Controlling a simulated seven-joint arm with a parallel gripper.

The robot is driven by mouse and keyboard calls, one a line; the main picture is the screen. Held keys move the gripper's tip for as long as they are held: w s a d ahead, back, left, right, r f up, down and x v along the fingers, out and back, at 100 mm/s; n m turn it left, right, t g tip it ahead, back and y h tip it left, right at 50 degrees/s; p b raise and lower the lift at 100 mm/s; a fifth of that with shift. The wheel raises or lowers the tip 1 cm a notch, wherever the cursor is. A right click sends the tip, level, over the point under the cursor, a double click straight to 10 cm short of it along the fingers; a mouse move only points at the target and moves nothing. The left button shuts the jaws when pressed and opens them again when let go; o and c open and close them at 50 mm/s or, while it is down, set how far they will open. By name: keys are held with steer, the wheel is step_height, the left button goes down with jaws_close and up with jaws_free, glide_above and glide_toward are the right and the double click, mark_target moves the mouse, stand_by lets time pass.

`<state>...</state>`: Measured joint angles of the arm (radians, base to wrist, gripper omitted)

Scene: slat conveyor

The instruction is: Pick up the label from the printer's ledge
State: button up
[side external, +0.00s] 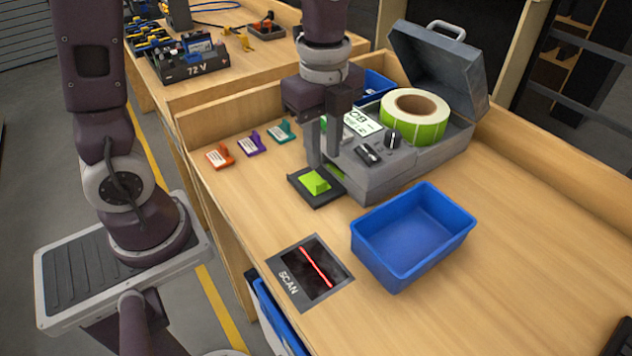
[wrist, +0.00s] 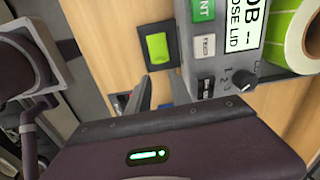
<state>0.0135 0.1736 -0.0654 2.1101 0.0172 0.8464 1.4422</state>
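The lime-green label (side external: 316,182) lies on the small dark ledge (side external: 331,199) at the front of the grey printer (side external: 380,182). In the wrist view the label (wrist: 157,47) shows unobstructed on its dark ledge, beside the printer's panel. My gripper (side external: 323,163) points down above the ledge, its two fingers apart with nothing seen between them. The fingertips are close above the label and toward the printer side of it; I cannot tell the exact gap. In the wrist view one finger (wrist: 140,93) shows below the label, apart from it.
The printer's lid (side external: 440,65) stands open, with a green label roll (side external: 428,132) inside. A blue bin (side external: 412,235) and a scan plate (side external: 310,272) with a red line sit in front. Orange (side external: 219,157), purple (side external: 251,144) and teal (side external: 281,132) tag pieces stand left.

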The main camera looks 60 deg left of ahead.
mark_target(322, 183)
steer(key=f, duration=0.7)
steer(key=shift+w+a+f, duration=0.15)
steer(key=shift+a+f, duration=0.15)
jaws_close()
